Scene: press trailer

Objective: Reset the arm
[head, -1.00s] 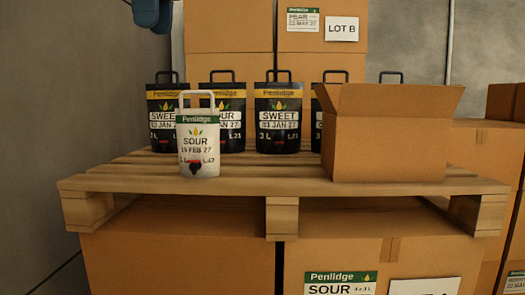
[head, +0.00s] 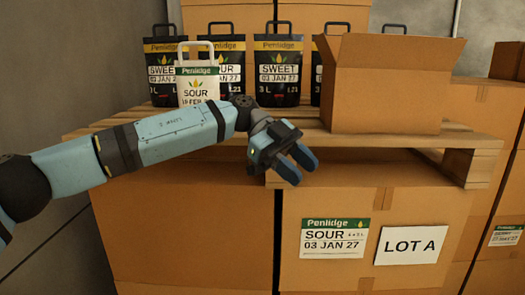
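My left arm reaches in from the left in the head view, and its blue gripper (head: 300,166) is in front of the pallet's front edge. Its two fingers are spread apart with nothing between them. A white SOUR pouch (head: 197,82) with a handle stands on the wooden pallet (head: 460,142), its lower part hidden behind my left arm. My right gripper is not in view.
An open cardboard box (head: 388,88) stands on the pallet at the right. Below the pallet is a large carton (head: 370,205) with a LOT A sign (head: 411,245). More cartons (head: 485,115) are stacked at the right. A grey wall (head: 60,80) is at the left.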

